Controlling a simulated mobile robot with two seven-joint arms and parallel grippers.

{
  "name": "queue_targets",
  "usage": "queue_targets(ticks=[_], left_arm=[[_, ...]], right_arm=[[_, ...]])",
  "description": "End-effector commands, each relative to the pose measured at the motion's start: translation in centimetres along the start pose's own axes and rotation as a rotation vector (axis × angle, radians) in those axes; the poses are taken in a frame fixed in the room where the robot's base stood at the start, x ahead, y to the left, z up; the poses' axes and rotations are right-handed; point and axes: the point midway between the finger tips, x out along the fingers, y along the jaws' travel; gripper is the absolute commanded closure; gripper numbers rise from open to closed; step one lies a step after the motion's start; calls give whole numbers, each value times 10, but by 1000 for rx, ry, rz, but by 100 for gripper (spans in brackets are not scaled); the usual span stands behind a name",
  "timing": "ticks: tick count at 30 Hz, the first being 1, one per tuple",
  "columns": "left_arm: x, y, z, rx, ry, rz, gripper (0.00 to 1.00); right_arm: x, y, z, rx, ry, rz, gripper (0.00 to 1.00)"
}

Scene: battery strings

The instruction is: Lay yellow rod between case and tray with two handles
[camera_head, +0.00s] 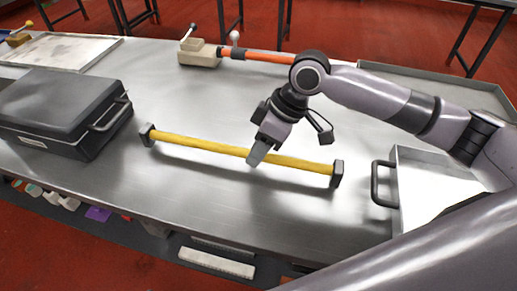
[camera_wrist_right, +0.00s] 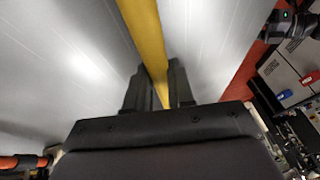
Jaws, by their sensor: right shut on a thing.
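The yellow rod (camera_head: 205,145) has dark blocks at both ends and lies across the steel table between the black case (camera_head: 62,108) on the left and the tray with handles (camera_head: 400,190) on the right. A shadow shows along its near side; I cannot tell whether it touches the table. My right gripper (camera_head: 256,158) is shut on the rod, right of its middle. In the right wrist view the rod (camera_wrist_right: 145,35) runs between the two dark fingers (camera_wrist_right: 158,92). One dark handle of the tray shows; my arm hides part of the tray. My left gripper is not in view.
An orange rod (camera_head: 262,56) with a beige block (camera_head: 198,53) lies behind my right gripper. Flat trays stand at the back left (camera_head: 62,50) and back right (camera_head: 440,90). Bare steel lies around the yellow rod. The table's front edge is near.

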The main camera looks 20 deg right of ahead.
Motion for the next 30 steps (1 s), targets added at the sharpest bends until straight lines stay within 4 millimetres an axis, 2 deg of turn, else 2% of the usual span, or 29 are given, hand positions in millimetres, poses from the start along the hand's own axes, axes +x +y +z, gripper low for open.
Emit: queue_targets(ticks=[23,24,26,30], left_arm=[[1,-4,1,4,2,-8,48],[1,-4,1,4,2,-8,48],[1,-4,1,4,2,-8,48],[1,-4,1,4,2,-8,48]], right_arm=[[9,2,3,-1,4,1,100],[8,2,2,-1,5,1,68],[8,2,3,-1,4,1,48],[9,2,3,-1,3,1,48]])
